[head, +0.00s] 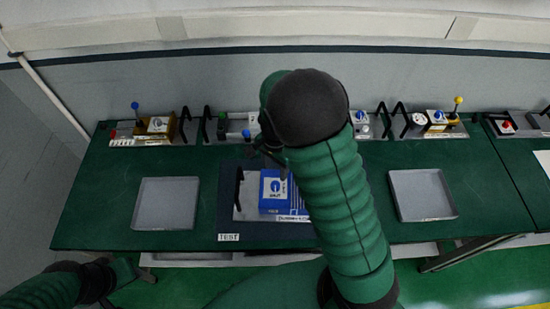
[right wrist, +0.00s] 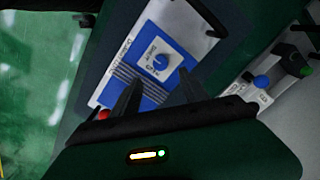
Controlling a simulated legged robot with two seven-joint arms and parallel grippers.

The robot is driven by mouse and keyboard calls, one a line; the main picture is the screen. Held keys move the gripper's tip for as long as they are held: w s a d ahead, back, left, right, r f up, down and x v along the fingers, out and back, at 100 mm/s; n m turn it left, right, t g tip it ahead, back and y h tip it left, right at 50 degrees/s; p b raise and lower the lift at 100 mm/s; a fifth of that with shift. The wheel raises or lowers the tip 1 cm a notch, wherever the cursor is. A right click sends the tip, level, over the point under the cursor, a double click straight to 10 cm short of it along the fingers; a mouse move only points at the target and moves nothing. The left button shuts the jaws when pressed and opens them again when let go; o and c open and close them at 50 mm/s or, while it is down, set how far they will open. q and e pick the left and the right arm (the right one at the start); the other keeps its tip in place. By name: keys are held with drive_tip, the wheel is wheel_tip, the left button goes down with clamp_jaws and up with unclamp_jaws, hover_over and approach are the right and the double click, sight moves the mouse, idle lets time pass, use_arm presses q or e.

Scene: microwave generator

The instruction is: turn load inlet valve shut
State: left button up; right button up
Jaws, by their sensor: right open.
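A blue valve unit (head: 274,192) with a round blue knob on a white dial sits on the middle panel of the green bench. Its label seems to read SHUT. In the right wrist view, the knob (right wrist: 162,64) lies just beyond my fingertips. My right gripper (right wrist: 158,92) is open and empty, with one dark finger on each side below the knob, apart from it. In the head view, the right gripper (head: 268,152) is partly hidden by my wrist, above and behind the unit.
Black handles (head: 239,188) flank the unit. Grey trays stand left (head: 166,204) and right (head: 424,195). Along the back are several small panels with levers, including a blue-knobbed lever (head: 135,107) and a yellow-knobbed one (head: 458,100). A wall stands behind.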

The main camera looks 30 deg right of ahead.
wheel_tip(320, 180, up, 7)
drive_tip(key=shift+f, duration=0.1)
idle(0.3)
